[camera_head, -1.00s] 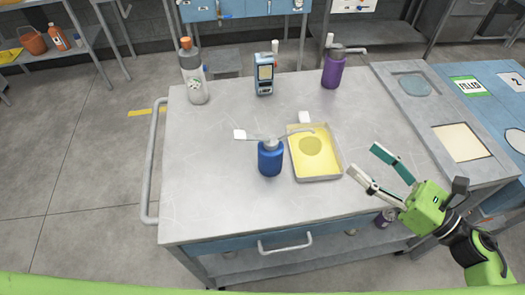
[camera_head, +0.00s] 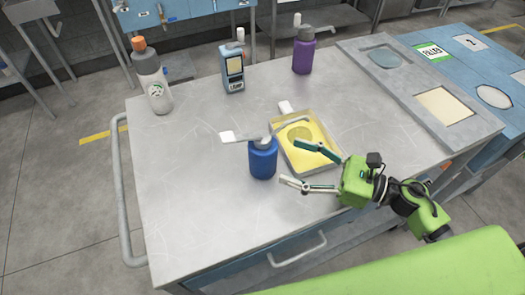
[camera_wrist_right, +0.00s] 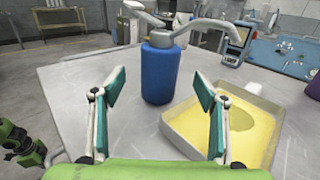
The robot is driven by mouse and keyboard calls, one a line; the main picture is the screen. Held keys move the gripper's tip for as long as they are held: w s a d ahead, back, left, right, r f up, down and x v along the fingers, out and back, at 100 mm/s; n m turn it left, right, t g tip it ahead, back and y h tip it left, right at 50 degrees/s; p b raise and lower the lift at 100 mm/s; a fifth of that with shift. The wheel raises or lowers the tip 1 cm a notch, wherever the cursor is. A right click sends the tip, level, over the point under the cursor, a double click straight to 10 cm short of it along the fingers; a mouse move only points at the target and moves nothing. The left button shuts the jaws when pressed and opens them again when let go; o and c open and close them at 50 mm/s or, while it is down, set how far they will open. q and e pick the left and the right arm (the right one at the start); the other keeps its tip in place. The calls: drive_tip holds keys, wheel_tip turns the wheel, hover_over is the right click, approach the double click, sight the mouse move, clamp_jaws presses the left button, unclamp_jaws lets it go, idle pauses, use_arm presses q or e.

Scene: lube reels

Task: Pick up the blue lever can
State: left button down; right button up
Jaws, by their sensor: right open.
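The blue lever can (camera_head: 263,160) stands upright on the grey cart top, with a grey lever and spout at its top. It also shows in the right wrist view (camera_wrist_right: 160,73), ahead of the fingers and between them in the picture. My right gripper (camera_head: 296,164) is open and empty, just right of the can, its fingers pointing at it. One finger is over the near part of the yellow tray and the other is low near the can's base. The gripper also shows in the right wrist view (camera_wrist_right: 158,112).
The yellow tray (camera_head: 327,163) sits right of the can, close to my right gripper. A grey bottle with an orange cap (camera_head: 151,80), a blue-grey device (camera_head: 233,72) and a purple can (camera_head: 303,54) stand farther back. The cart's left part is clear.

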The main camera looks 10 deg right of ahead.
sight(276, 155)
drive_tip(key=x, duration=0.3)
drive_tip(key=shift+w+a+p, duration=0.1)
drive_tip(key=shift+p, duration=0.25)
drive_tip(key=shift+w+a+r, duration=0.1)
drive_tip(key=shift+w+a, duration=0.1)
drive_tip(key=shift+a, duration=0.05)
drive_tip(key=p+x, duration=0.2)
drive_tip(key=x, duration=0.2)
drive_tip(key=shift+w+a+p, duration=0.1)
drive_tip(key=shift+a+p, duration=0.05)
drive_tip(key=shift+p, duration=0.25)
drive_tip(key=shift+w+a+f, duration=0.1)
drive_tip(key=shift+a+f, duration=0.05)
drive_tip(key=shift+f, duration=0.15)
drive_tip(key=c, duration=1.5)
drive_tip(key=shift+c, duration=0.6)
drive_tip(key=shift+r, duration=0.15)
